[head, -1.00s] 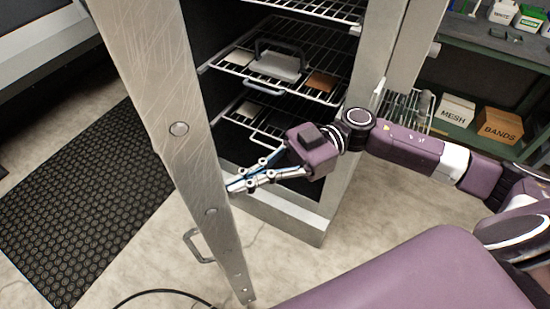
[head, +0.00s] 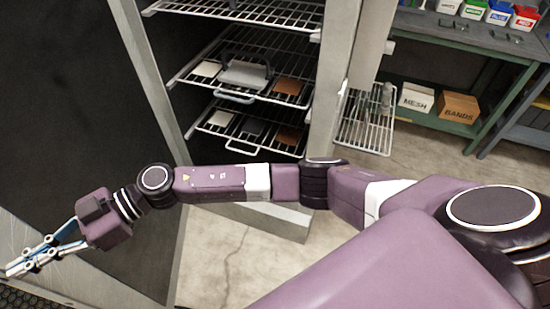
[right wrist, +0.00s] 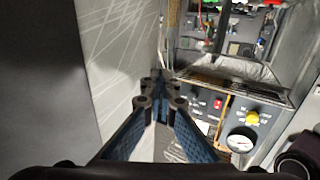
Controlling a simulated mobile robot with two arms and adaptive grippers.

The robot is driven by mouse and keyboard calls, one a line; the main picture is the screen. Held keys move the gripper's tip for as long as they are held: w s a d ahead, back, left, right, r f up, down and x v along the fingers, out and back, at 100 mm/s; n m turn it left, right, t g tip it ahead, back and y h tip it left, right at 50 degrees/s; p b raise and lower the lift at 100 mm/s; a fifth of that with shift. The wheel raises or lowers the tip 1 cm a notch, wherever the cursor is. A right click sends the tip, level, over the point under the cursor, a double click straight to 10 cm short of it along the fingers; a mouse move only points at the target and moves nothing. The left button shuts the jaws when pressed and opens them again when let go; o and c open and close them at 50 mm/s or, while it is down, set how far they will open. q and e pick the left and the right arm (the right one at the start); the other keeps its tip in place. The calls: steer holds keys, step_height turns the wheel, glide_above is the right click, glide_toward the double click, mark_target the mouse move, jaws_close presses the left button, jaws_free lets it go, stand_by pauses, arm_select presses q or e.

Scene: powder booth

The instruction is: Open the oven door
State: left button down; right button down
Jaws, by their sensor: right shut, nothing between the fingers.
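The oven (head: 343,70) stands open in the head view, its wire racks showing inside. The oven door is swung out to the left; its dark inner face (head: 65,110) fills the left side. My right arm reaches left across the oven's front. My right gripper (head: 14,268) is shut and empty at the lower left, over the door's scratched grey border. In the right wrist view, its fingertips (right wrist: 158,90) are close to a scratched grey panel (right wrist: 125,50); I cannot tell whether they touch it. The door handle is not visible now. My left gripper is not in view.
The racks hold a grey tray with a handle (head: 245,74) and several flat panels. A green bench (head: 470,55) with boxes stands at the back right. Floor is clear between oven and bench.

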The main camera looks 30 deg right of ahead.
steer(key=w+a+m+t+b, duration=0.1)
steer(key=w+a, duration=0.4)
steer(key=a, duration=0.6)
steer(key=shift+w+a+m+t+b, duration=0.2)
steer(key=shift+w+m+t+b, duration=0.15)
steer(key=shift+t, duration=0.45)
steer(key=shift+d, duration=0.15)
